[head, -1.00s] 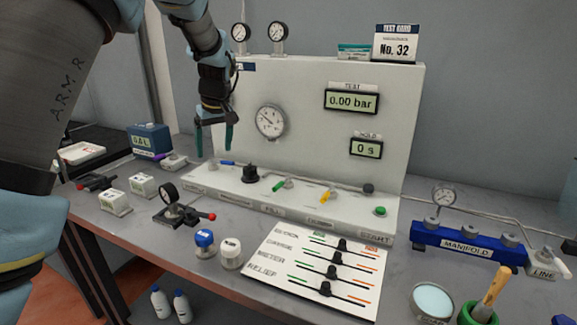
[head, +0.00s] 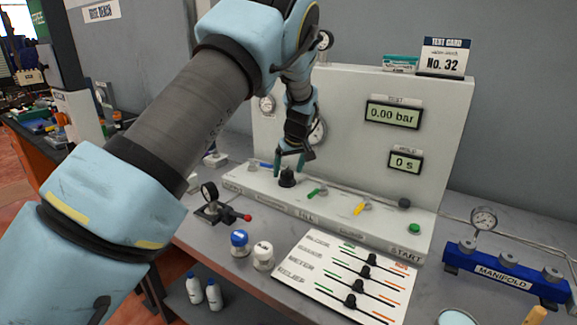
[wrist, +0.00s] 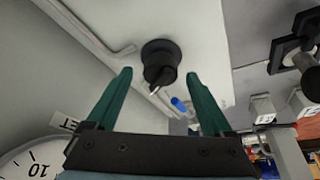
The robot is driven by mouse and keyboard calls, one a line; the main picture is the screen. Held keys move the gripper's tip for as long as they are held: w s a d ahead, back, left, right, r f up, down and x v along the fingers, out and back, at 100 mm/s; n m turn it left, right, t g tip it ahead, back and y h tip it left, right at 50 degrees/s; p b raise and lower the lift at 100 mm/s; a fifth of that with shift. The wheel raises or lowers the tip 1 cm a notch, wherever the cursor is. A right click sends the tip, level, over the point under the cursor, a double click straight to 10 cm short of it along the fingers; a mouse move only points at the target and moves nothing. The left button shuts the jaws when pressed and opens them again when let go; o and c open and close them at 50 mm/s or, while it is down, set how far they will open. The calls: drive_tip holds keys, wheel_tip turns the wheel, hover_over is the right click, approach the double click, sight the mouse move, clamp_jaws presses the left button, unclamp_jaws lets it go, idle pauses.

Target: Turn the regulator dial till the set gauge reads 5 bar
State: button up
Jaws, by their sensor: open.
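The regulator dial (head: 287,180) is a black knob on the white bench rig's ledge, left of the green and yellow levers. It also shows in the wrist view (wrist: 160,58), with a light pointer mark. My gripper (head: 289,162) is open just above the dial. In the wrist view its green fingers (wrist: 158,76) lie to either side of the dial, with nothing held; contact cannot be told. The large gauge (head: 318,131) on the panel is partly hidden behind my wrist. In the wrist view a cropped gauge face (wrist: 28,162) shows a "10"; its needle reading cannot be made out.
The test display (head: 392,115) reads 0.00 bar and the hold display (head: 405,161) 0 s. A blue-handled lever (wrist: 179,104) sits near the dial. Green (head: 316,193) and yellow (head: 361,208) levers stand to its right. A slider board (head: 320,250) lies in front.

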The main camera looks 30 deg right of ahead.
drive_tip(key=shift+w+f, duration=0.1)
drive_tip(key=shift+f, duration=0.2)
drive_tip(key=c, duration=1.4)
drive_tip(key=shift+o, duration=0.2)
drive_tip(key=shift+b, duration=0.3)
